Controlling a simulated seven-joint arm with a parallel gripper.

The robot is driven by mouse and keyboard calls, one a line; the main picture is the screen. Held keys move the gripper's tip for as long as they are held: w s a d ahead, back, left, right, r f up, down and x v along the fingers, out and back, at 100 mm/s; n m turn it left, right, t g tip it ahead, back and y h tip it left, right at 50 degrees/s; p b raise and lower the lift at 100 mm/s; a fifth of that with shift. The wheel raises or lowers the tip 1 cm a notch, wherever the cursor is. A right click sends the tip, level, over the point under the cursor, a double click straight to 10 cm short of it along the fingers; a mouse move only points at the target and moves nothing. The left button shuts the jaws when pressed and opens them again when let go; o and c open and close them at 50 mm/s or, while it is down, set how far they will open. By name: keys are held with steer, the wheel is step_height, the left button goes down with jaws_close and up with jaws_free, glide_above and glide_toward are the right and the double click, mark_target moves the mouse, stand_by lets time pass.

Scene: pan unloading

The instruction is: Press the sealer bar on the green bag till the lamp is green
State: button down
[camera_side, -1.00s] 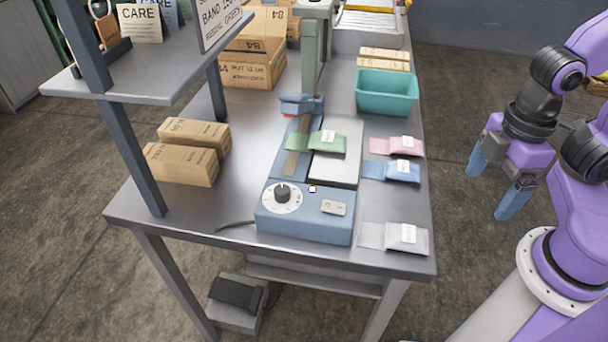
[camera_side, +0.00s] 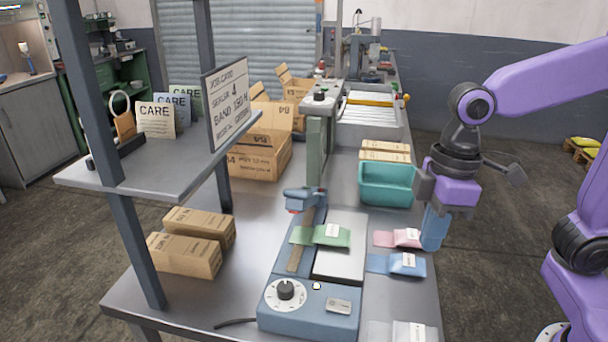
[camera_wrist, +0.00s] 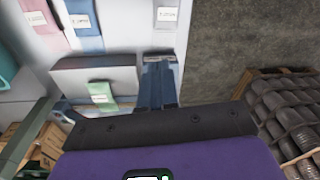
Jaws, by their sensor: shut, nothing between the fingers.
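The blue sealer (camera_side: 312,312) stands on the bench with its dial in front. Its small lamp (camera_side: 316,286) looks pale yellow-white, not green. The grey-green sealer bar (camera_side: 317,150) stands raised and upright behind the sealing strip. The green bag (camera_side: 325,235) lies across the brown strip (camera_side: 296,257) and onto the pale plate; it also shows in the wrist view (camera_wrist: 101,95). My gripper (camera_side: 432,244) is shut and empty, pointing down at the bench's right side, right of the green bag and near the pink and blue bags. Its blue fingers show in the wrist view (camera_wrist: 158,75).
A pink bag (camera_side: 399,238), a blue bag (camera_side: 398,264) and a grey bag (camera_side: 409,331) lie along the right side. A teal bin (camera_side: 387,184) stands behind them. Cartons (camera_side: 186,254) are on the left under a shelf (camera_side: 150,160) with a sign (camera_side: 226,100).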

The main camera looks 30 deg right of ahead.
steer(key=w+a+r+y, duration=0.1)
steer(key=w+r, duration=0.3)
steer(key=w, duration=0.4)
steer(key=w+a+r+m, duration=0.1)
steer(key=w+r, duration=0.4)
steer(key=w, duration=0.3)
steer(key=w+r+t+y, duration=0.1)
steer(key=w+r, duration=0.4)
steer(key=w, duration=0.4)
steer(key=shift+a+m+y, duration=0.3)
steer(key=shift+a+m, duration=0.1)
glide_toward(305, 198)
steer(key=w+f, duration=0.2)
steer(key=w+a+f, duration=0.1)
steer(key=w+f, duration=0.1)
steer(key=f, duration=0.1)
steer(key=shift+w, duration=0.15)
steer(key=shift+a+f, duration=0.25)
steer(key=shift+f, duration=0.2)
steer(key=shift+s, duration=0.2)
